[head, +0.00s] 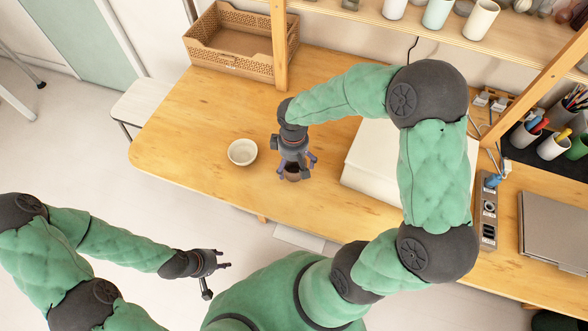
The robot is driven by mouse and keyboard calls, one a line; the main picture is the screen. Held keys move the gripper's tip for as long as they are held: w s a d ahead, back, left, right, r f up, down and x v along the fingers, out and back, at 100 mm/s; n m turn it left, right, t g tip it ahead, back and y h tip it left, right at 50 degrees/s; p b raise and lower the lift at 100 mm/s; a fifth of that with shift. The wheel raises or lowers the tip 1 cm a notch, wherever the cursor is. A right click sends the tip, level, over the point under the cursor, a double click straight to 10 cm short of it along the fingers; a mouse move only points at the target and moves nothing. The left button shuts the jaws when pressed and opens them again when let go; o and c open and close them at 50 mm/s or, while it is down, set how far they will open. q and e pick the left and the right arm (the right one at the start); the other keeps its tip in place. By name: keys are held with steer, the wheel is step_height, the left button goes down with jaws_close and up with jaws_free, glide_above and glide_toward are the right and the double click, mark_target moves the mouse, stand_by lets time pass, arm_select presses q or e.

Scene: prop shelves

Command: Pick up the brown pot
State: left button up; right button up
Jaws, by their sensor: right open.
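The brown pot (292,177) is a small round vessel on the wooden table, near its front edge. My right gripper (296,166) is directly above the pot and points down, with its fingers spread around the top of it. The gripper covers part of the pot, and I cannot tell whether the fingers touch it. My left gripper (222,262) is off the table, over the floor at the lower left, with nothing visible in it.
A white bowl (242,152) stands on the table (185,135) just left of the pot. A large white flat object (368,165) lies to the right, partly behind my arm. A woven basket (225,62) is at the back left. A laptop (553,230) lies far right.

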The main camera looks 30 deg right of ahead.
mark_target(294, 170)
step_height(294, 170, down, 6)
steer(key=shift+w+d+r+b, duration=0.15)
steer(key=shift+b, duration=0.9)
steer(key=c, duration=1.3)
steer(key=shift+o, duration=0.2)
